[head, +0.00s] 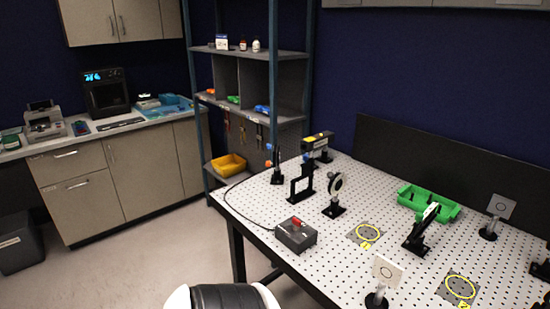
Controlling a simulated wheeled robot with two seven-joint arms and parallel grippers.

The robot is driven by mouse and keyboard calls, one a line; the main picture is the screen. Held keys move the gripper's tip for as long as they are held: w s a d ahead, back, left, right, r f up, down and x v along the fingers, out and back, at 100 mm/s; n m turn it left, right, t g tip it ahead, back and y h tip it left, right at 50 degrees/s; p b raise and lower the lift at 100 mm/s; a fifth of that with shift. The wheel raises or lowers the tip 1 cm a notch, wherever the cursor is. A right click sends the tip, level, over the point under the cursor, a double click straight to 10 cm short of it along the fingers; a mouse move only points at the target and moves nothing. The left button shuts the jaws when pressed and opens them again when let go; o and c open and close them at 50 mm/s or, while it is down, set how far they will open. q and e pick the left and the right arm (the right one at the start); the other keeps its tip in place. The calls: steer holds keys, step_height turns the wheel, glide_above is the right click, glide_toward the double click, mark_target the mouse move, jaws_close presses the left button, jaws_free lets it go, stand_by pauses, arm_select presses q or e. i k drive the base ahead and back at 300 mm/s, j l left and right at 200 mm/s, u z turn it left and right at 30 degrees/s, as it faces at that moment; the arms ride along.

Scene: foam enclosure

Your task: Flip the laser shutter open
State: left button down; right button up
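A black laser-like housing (316,142) with a yellow label stands on a post at the far left of the white perforated table (345,240). In front of it is a black upright frame (301,188) on a base, which may be the shutter; I cannot tell whether it is open. Beside it stands a black post mount (277,170) with orange and blue parts. A dark control box (296,236) with a red lever or switch on top sits at the table's left front edge, with a black cable from it. Neither gripper is in view.
A round mirror mount (335,195), a black angled mount (422,228), white target cards (388,270) and a green tray (428,203) stand on the table. Yellow rings (368,232) mark grey plates.

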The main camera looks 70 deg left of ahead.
mark_target(306, 167)
steer(key=u, duration=2.05)
steer(key=i+j+u, duration=0.15)
steer(key=i+j, duration=0.15)
steer(key=j, duration=0.2)
steer(key=i+j+u, duration=0.1)
steer(key=i+j, duration=0.2)
steer(key=j, duration=0.2)
steer(key=i+j+u, duration=0.15)
steer(key=i+j, duration=0.2)
steer(key=j, duration=0.1)
